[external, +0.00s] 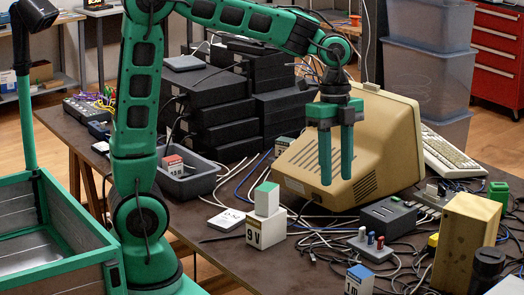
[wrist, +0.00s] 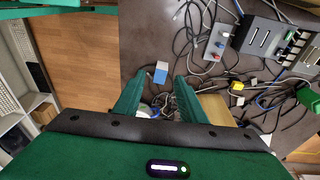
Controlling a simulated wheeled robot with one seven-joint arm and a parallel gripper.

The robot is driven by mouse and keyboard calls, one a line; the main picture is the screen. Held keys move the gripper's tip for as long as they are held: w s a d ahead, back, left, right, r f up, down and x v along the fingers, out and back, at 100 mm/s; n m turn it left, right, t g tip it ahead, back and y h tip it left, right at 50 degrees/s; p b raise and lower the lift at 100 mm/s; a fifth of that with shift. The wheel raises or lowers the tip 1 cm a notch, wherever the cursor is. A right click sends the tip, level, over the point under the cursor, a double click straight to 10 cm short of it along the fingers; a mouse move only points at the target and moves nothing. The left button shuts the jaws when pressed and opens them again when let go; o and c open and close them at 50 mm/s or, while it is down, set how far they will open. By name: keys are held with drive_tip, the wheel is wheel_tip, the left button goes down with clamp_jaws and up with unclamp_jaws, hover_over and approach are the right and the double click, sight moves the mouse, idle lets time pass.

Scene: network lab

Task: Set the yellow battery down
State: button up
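My gripper (external: 336,182) hangs fingers down above the table, in front of the beige monitor. Its two green fingers are apart with a gap between them, and I see nothing held. They also show apart in the wrist view (wrist: 160,98). A cream box marked 9V (external: 266,234) stands on the table to the lower left of my gripper. A pale green and white block (external: 267,199) sits on top of it. I cannot tell whether either is the yellow battery. A small yellow piece (external: 432,242) lies by the tan box and shows in the wrist view (wrist: 237,86).
The beige monitor (external: 365,120) stands behind my gripper. A tan box (external: 466,235), a blue and white block (external: 358,280), a power strip (external: 371,246) and many loose cables crowd the right side. A grey tray (external: 198,180) stands left. Bare tabletop (external: 225,255) shows front left.

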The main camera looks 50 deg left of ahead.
drive_tip(key=s+a+f+n, duration=0.2)
drive_tip(key=s+a+n, duration=0.1)
drive_tip(key=s, duration=0.4)
drive_tip(key=s+a+f+n+y, duration=0.1)
drive_tip(key=s+a+f+n, duration=0.1)
drive_tip(key=s, duration=0.5)
drive_tip(key=s+a+f+n, duration=0.2)
drive_tip(key=s+a+n, duration=0.2)
drive_tip(key=s+n, duration=0.2)
drive_tip(key=shift+s+a+f+n+t+y, duration=0.15)
drive_tip(key=shift+s+a+n+t+y, duration=0.15)
drive_tip(key=shift+s, duration=0.45)
